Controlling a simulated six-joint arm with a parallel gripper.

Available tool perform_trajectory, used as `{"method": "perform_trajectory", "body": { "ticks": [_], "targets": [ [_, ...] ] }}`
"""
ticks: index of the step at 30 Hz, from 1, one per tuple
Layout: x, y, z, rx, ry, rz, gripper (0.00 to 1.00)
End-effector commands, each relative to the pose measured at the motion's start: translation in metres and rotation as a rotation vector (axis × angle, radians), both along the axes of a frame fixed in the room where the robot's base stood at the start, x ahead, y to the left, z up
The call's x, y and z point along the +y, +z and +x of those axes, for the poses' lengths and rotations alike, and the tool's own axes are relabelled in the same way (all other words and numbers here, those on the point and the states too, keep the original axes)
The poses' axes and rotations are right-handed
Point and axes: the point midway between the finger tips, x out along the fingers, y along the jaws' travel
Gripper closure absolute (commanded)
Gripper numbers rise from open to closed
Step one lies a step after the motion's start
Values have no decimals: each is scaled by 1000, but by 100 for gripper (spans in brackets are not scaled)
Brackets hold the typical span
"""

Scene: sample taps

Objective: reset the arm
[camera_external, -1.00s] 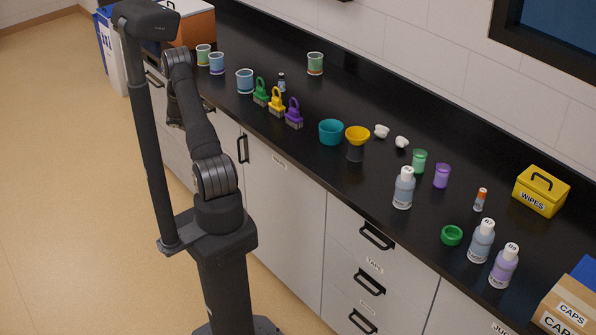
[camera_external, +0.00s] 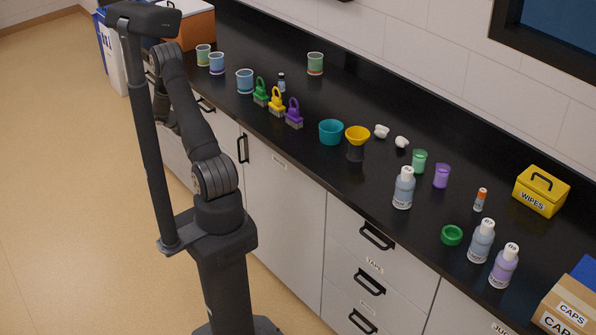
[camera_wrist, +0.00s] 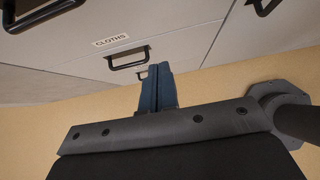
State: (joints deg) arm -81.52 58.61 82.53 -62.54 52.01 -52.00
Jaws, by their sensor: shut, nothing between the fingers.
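My gripper (camera_wrist: 156,88) shows in the wrist view with its two dark blue fingers together and nothing between them. It points toward the cabinet drawer fronts and the tan floor, close to a drawer with a black handle (camera_wrist: 128,58) and a "CLOTHS" label (camera_wrist: 110,41). I cannot tell whether it touches the drawer. In the external view my arm stands folded in front of the counter at the left, and the gripper is hidden behind the arm links.
The black counter (camera_external: 300,165) holds several cups, brushes, a teal bowl (camera_external: 331,132), a yellow funnel (camera_external: 357,136), bottles, a yellow wipes box (camera_external: 541,190) and a caps carton (camera_external: 566,308). Drawer handles (camera_external: 377,237) stick out from the cabinets. The floor (camera_external: 60,200) at left is clear.

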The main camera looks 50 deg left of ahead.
Motion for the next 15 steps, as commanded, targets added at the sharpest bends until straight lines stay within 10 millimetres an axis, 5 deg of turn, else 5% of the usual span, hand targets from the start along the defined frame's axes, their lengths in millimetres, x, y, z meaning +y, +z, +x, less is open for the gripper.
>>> {"method": "perform_trajectory", "body": {
  "ticks": [8,14,15],
  "targets": [
    [-1,-41,41,0,-1,-3,100],
    [-1,-41,82,-1,-3,1,100],
    [1,-41,76,0,4,1,100]
  ]
}}
